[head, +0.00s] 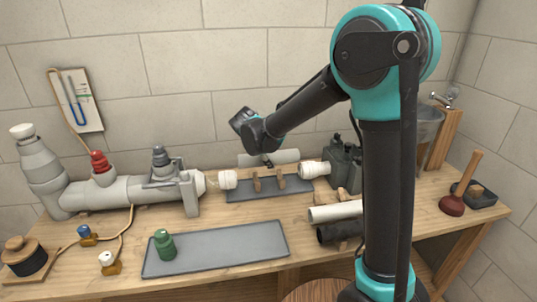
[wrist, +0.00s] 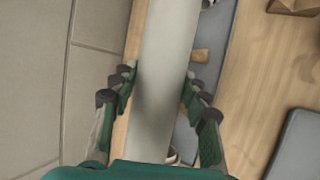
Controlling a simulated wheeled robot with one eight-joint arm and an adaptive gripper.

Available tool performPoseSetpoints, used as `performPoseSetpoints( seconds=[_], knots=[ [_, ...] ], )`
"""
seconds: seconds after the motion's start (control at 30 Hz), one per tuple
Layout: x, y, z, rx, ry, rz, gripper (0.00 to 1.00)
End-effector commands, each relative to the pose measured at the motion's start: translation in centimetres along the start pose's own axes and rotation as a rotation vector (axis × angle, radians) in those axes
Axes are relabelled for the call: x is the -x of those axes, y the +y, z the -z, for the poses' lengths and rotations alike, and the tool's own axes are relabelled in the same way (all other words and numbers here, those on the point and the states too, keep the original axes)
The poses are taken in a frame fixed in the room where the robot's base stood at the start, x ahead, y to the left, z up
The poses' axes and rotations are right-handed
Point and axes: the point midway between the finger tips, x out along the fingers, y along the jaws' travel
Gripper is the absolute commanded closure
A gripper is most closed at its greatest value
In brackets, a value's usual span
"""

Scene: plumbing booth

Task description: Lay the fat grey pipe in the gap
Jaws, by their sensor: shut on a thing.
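My gripper (wrist: 158,85) is shut on the fat grey pipe (wrist: 168,40), with fingers on both sides of it in the wrist view. In the head view the pipe (head: 285,156) is held roughly level, above or behind the gap; the exact depth is hard to tell. The gap lies between a white pipe end (head: 228,179) on the left and a white collar (head: 315,169) on the right. Two wooden rests (head: 257,184) stand between them on a dark mat (head: 240,192). The pipe appears clear of the rests.
A grey pipe run (head: 130,190) with valves fills the left of the bench. A dark pump-like block (head: 344,163) stands on the right. White (head: 335,211) and black (head: 338,232) pipes lie in front. A plunger (head: 453,204) stands far right.

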Motion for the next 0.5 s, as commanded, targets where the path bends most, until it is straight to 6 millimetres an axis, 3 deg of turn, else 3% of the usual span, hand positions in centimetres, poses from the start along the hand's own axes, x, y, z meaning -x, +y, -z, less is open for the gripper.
performPoseSetpoints(
  seconds=[0.5],
  knots=[
    [-2.7, -1.6, 1.1, 0.000, 0.000, 0.000, 0.87]
  ],
)
